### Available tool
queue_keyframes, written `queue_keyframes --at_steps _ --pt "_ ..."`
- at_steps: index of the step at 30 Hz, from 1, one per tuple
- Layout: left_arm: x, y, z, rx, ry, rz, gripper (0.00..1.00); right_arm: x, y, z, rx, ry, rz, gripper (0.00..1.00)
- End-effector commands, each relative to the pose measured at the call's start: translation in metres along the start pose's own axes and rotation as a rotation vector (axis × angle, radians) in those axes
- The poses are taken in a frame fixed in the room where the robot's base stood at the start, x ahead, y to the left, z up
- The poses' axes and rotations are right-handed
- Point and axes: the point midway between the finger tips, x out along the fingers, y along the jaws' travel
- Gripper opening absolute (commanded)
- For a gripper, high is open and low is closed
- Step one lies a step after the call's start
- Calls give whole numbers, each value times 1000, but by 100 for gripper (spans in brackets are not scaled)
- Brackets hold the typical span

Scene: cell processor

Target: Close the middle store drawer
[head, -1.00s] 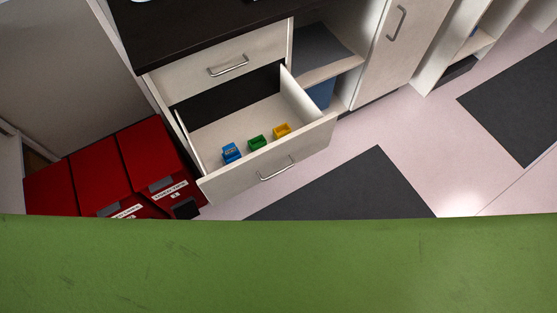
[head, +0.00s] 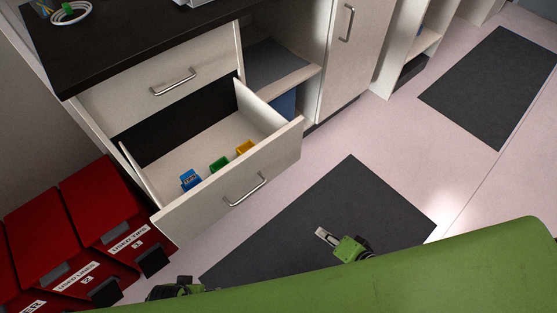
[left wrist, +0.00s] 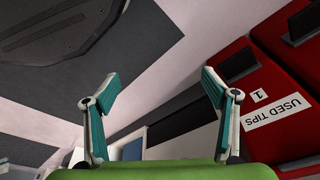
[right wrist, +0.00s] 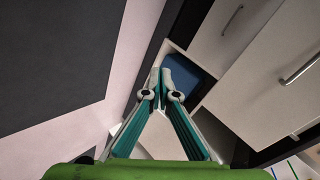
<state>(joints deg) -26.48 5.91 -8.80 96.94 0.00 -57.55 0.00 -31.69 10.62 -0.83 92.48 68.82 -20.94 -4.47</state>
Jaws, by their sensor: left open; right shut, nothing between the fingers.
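The open drawer (head: 217,198) is pulled well out of the white cabinet in the head view, below a shut drawer (head: 165,85). My left gripper (head: 175,290) is at the lower left, partly hidden by my green body. Its fingers are apart in the left wrist view (left wrist: 160,80).
Red bins (head: 110,195) labelled for used tips and liners stand left of the drawer. A dark mat (head: 350,200) lies on the pink floor in front. A dark worktop (head: 130,35) tops the cabinet. An open shelf (head: 275,65) and tall door (head: 345,70) are to the right.

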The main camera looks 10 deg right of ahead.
Motion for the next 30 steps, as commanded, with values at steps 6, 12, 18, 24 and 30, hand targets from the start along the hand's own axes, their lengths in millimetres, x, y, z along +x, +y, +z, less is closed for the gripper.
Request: queue_keyframes --at_steps 6,12,18,24,30 --pt "-41 -3 -29 -7 47 -6 78 -29 -104 -46 197 63 -340 0" --pt "-84 -5 -35 -11 71 -11 78 -79 -182 -67 307 52 -585 0" --pt "-101 -6 -36 -12 76 -13 78 -102 -212 -73 345 38 -675 0" --pt "-88 -5 -35 -11 66 -11 78 -93 -223 -77 346 38 -680 0" --pt "-58 -4 -32 -9 50 -8 78 -74 -238 -81 345 38 -678 0"
